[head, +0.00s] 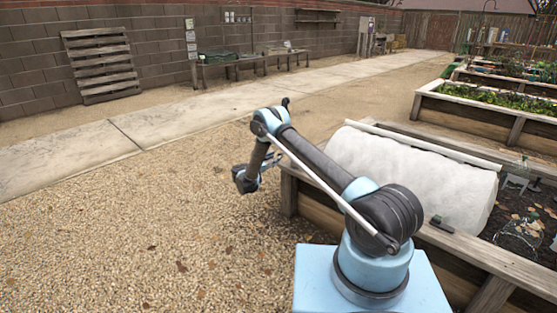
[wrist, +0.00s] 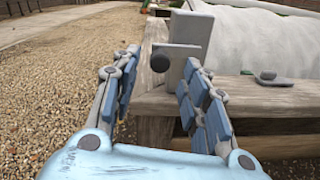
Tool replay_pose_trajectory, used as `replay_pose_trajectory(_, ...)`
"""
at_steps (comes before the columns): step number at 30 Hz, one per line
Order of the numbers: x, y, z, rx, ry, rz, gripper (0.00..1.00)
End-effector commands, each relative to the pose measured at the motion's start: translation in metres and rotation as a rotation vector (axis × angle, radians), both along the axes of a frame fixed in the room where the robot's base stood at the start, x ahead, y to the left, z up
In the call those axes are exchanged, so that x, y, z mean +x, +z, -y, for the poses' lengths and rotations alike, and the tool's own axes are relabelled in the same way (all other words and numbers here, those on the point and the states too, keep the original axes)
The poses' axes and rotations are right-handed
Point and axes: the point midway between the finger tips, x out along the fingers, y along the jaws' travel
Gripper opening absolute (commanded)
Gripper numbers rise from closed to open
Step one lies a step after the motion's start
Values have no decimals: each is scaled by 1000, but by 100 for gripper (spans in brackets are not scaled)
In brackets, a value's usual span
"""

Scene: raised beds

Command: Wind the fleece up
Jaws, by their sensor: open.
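The white fleece (head: 405,172) is spread in a rounded hump over the raised bed, and its side fills the upper right of the wrist view (wrist: 262,42). A pale bar (head: 425,145) runs along its far upper side. In the wrist view a grey crank-like plate (wrist: 184,33) with a dark round knob (wrist: 160,62) stands at the bed's corner. My gripper (wrist: 162,58) is open, its fingers on either side of the knob in the picture; I cannot tell whether they touch it.
The wooden bed edge (wrist: 240,97) lies just ahead and right, with a small dark clip (wrist: 268,77) on it. Gravel (head: 120,235) lies open to the left. A pallet (head: 101,65) and a bench (head: 250,60) stand at the far wall. More beds (head: 490,105) lie beyond.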

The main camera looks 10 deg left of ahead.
Motion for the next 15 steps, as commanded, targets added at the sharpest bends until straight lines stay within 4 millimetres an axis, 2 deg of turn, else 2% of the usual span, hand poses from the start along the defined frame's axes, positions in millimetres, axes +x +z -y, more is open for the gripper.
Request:
replay_pose_trajectory(6, 20, 0, 18, 0, -1, 0, 41)
replay_pose_trajectory(15, 27, 0, 23, 0, 1, 0, 41)
